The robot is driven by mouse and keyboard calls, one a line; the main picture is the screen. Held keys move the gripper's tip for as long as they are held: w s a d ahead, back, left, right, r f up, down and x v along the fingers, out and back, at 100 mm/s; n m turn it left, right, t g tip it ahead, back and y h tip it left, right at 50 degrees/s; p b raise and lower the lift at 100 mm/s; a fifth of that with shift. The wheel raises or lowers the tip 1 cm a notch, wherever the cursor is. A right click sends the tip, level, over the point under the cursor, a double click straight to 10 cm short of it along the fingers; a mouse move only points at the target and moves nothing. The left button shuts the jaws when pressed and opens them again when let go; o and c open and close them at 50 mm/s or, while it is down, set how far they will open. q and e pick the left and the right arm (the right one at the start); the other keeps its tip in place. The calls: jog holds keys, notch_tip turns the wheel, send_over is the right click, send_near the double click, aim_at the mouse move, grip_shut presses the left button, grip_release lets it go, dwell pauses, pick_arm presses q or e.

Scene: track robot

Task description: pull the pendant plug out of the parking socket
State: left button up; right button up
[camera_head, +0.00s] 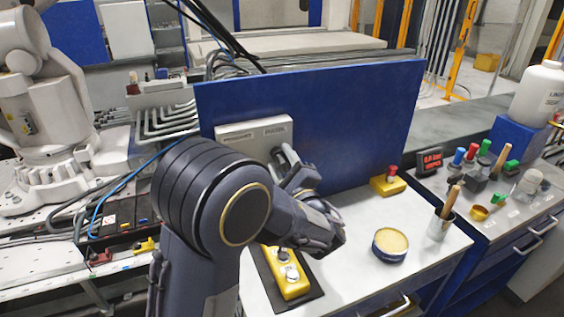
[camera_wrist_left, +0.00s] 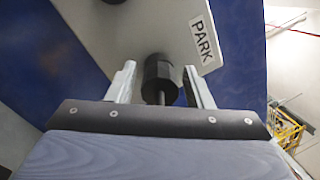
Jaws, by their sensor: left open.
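A light grey socket box (camera_head: 245,134) with two labels is fixed to the upright blue panel (camera_head: 330,125). In the left wrist view, its face (camera_wrist_left: 165,25) carries a "PARK" label. The plug (camera_wrist_left: 160,78), a black cylinder with a thin stem or cable toward me, stands at that face. My left gripper (camera_wrist_left: 160,70) is open, with one finger on each side of the plug and visible gaps between. In the head view, my left gripper (camera_head: 286,160) is at the box's lower right; my wrist hides the plug there. My right gripper is not in view.
A yellow switch box (camera_head: 290,278) on a dark mat lies below my left wrist. A round tin (camera_head: 390,244), a cup with a wooden-handled tool (camera_head: 440,225) and a yellow box with a red button (camera_head: 388,184) stand on the bench. A white robot arm (camera_head: 45,120) stands at left.

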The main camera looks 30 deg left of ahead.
pick_arm(q)
jog(key=shift+b, duration=0.3)
dwell(0.5)
jog(key=c, duration=1)
jog(key=o, duration=1.3)
jog(key=shift+c, duration=0.2)
jog(key=b+v, duration=0.1)
jog(key=v, duration=0.6)
jog(key=shift+s+d+b, duration=0.25)
jog(key=shift+d+b, duration=0.05)
jog(key=shift+b, duration=0.05)
